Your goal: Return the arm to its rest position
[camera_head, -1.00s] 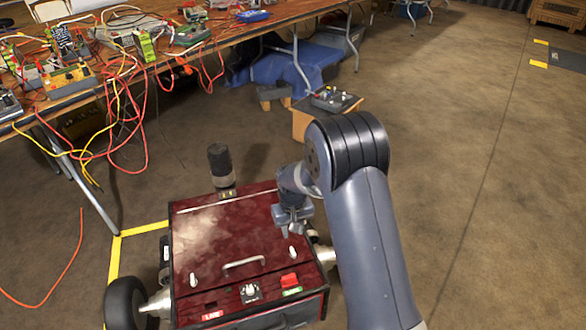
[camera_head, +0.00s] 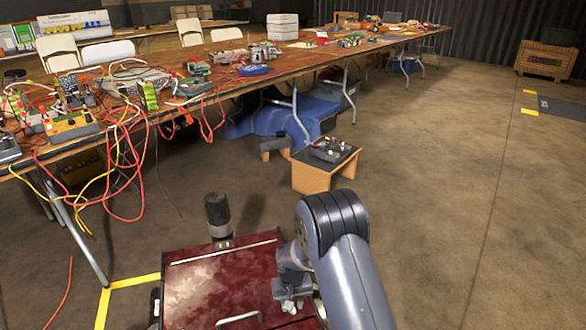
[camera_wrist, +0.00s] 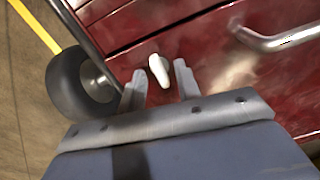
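My arm (camera_head: 335,230) reaches over a dark red wheeled cart or machine (camera_head: 225,280) at the bottom of the head view. My gripper (camera_head: 291,304) points down over the right side of its top. In the wrist view my gripper (camera_wrist: 160,82) has its two fingers apart. A small white knob (camera_wrist: 159,70) on the red top shows between and beyond the fingertips. Nothing is seen held; I cannot tell whether the fingers touch the knob. A metal handle (camera_wrist: 280,38) is at the upper right and a black wheel (camera_wrist: 80,84) at the left.
A black cylinder (camera_head: 217,215) stands up at the cart's far edge. A long table (camera_head: 215,92) with tangled cables runs along the left and back. A cardboard box (camera_head: 322,175) with a dark device on top stands beyond my arm. Open floor (camera_head: 450,200) lies to the right.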

